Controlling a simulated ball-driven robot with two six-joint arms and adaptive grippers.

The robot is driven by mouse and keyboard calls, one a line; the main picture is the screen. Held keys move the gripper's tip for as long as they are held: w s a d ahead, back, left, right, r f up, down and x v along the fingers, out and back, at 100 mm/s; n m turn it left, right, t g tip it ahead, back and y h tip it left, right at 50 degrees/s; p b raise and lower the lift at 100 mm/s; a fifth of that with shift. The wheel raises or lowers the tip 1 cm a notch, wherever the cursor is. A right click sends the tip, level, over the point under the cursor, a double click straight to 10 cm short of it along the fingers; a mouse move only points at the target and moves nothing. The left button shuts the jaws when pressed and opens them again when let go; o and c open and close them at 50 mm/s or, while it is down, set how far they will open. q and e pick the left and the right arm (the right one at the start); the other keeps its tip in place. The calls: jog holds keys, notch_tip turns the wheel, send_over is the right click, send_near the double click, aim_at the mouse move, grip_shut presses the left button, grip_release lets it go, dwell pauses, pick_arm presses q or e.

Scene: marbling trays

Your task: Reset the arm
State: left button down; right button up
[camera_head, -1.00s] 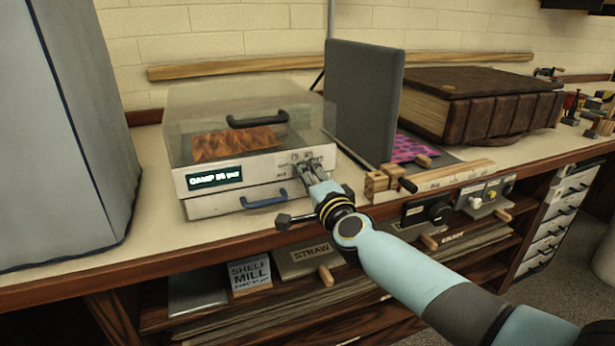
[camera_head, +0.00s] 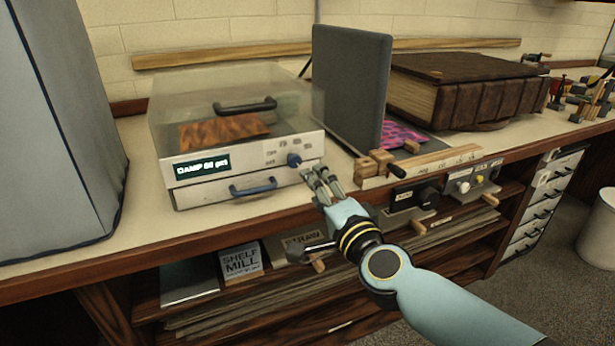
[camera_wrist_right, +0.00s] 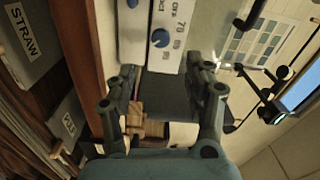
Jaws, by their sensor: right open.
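My right arm comes in from the lower right in the head view. Its gripper (camera_head: 318,178) is open and empty, in front of the bench edge just below the right front corner of a white machine (camera_head: 245,165). The machine has a clear lid with a dark handle, a lit display, a blue knob (camera_head: 294,160) and a drawer with a blue handle (camera_head: 253,187). A brown patterned sheet (camera_head: 222,131) lies under the lid. In the right wrist view the open fingers (camera_wrist_right: 170,90) point toward the machine's panel and its blue knob (camera_wrist_right: 160,38). My left gripper is not seen.
A grey upright panel (camera_head: 350,90) stands right of the machine, with a large brown book (camera_head: 465,95) behind it. A wooden block clamp (camera_head: 376,165) sits at the bench edge near my gripper.

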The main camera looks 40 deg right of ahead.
jog(key=shift+s+a, duration=0.1)
jog(key=shift+s, duration=0.45)
jog(key=s+a+f+n+g+y, duration=0.1)
jog(key=s+f+n+g, duration=0.3)
jog(key=f, duration=0.6)
jog(key=s+a+f+n+g+y, duration=0.1)
jog(key=s+f+n, duration=0.1)
jog(key=s+f, duration=0.6)
jog(key=s+f+n+g+y, duration=0.1)
jog(key=s+f+n+g, duration=0.2)
jog(key=f, duration=1)
jog(key=s+f+n+g, duration=0.3)
jog(key=s+f, duration=0.1)
jog(key=s, duration=0.6)
jog(key=s+f+n+g, duration=0.3)
jog(key=s+f, duration=0.2)
jog(key=s, duration=0.5)
jog(key=s+f+n+g, duration=0.2)
jog(key=s+f+n, duration=0.2)
jog(key=s, duration=0.6)
jog(key=shift+a+f+g, duration=0.25)
jog(key=shift+f+g, duration=0.15)
jog(key=shift+f, duration=0.25)
